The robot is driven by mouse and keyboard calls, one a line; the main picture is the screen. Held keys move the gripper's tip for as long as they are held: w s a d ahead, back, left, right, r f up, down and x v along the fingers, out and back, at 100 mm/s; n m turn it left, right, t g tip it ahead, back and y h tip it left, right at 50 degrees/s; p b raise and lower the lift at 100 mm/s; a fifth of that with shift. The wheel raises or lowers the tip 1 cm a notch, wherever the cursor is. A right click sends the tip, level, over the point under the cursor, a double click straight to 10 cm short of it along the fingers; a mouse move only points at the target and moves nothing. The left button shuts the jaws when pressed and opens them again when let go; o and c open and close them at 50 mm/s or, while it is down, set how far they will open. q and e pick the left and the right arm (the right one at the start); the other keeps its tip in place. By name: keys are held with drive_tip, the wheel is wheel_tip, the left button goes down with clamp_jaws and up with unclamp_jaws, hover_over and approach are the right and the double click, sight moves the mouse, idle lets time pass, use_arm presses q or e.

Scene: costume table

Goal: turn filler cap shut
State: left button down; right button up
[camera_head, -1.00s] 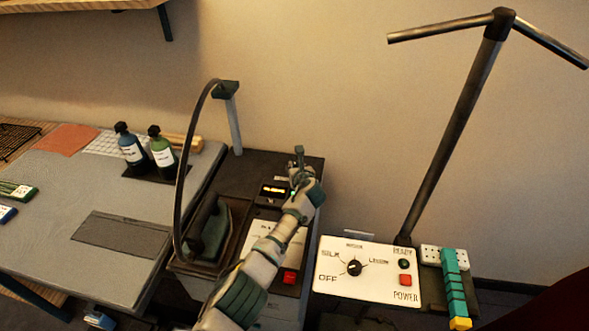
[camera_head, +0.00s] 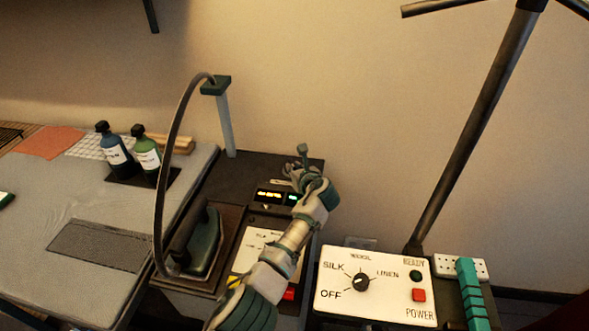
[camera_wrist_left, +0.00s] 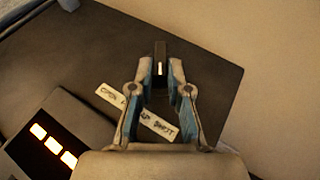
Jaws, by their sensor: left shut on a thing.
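The filler cap (camera_wrist_left: 160,67) is a small dark piece with a pale line, seen between my fingertips in the left wrist view. My left gripper (camera_wrist_left: 160,78) is shut on it. A pale strip (camera_wrist_left: 117,100) lettered OPEN and SHUT lies on the dark top behind the fingers, which hide its middle. In the head view my left gripper (camera_head: 303,172) is over the back of the dark station, and the cap is hard to make out there. My right gripper is not in view.
An iron (camera_head: 206,245) stands left of my forearm, below a curved cord (camera_head: 160,170). Two bottles (camera_head: 116,155) (camera_head: 147,154) stand on the grey board. A control panel (camera_head: 335,300) with a dial and a tall dark pole (camera_head: 475,130) are to the right.

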use_arm(q)
drive_tip(key=shift+s+d+f, duration=0.1)
drive_tip(key=shift+d+f, duration=0.05)
drive_tip(key=shift+f, duration=0.35)
drive_tip(key=c, duration=1.1)
unclamp_jaws()
drive_tip(key=shift+d, duration=0.1)
drive_tip(key=shift+r, duration=0.1)
drive_tip(key=shift+r, duration=0.3)
drive_tip(key=shift+s+d+r, duration=0.2)
drive_tip(key=shift+s+r, duration=0.05)
drive_tip(key=shift+s, duration=0.1)
drive_tip(key=v, duration=1)
drive_tip(key=shift+s, duration=0.35)
